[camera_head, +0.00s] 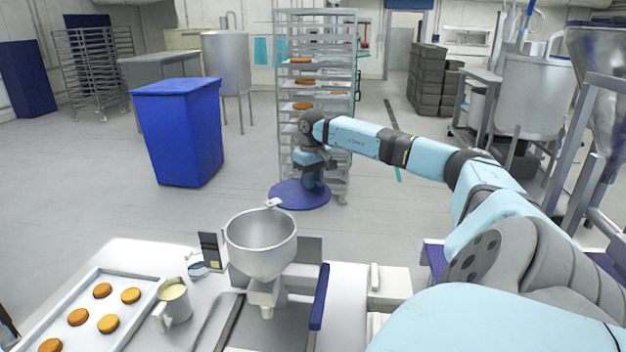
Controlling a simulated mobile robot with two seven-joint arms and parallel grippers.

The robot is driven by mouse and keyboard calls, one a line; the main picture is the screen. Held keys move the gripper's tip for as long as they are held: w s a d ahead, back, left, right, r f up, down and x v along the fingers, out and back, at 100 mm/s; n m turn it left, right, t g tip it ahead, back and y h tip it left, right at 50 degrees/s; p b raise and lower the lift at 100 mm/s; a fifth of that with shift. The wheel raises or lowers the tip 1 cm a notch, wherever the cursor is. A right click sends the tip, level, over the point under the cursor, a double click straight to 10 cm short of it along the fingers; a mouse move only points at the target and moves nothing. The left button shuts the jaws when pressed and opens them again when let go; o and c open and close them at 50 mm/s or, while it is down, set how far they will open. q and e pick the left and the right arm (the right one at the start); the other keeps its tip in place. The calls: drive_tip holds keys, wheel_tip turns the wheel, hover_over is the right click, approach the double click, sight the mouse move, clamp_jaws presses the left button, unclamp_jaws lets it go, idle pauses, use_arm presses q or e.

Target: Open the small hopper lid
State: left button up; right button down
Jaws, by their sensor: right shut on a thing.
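The small hopper (262,262) is an open grey metal bowl narrowing to a spout, standing on a machine on the worktable. Its mouth is uncovered and I see its inner wall. A flat round blue lid (287,196) is beyond the hopper's rim and apart from it. My right gripper (313,184) points down from the bent arm and is shut on the lid, holding it roughly level. The fingers and the lid's grip are partly hidden by the wrist. My left gripper is not in view.
A tray (137,282) with several round biscuits and a jug (174,305) of pale filling are left of the hopper. A rack (317,30) stands behind my right gripper. A blue bin (180,130) is at left. Open floor lies around the lid.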

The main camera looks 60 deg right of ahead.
drive_tip(key=c, duration=1.1)
unclamp_jaws()
drive_tip(key=shift+o, duration=0.5)
drive_tip(key=shift+r, duration=0.1)
wheel_tip(320, 180, up, 14)
drive_tip(key=shift+b, duration=0.35)
drive_tip(key=shift+f, duration=0.2)
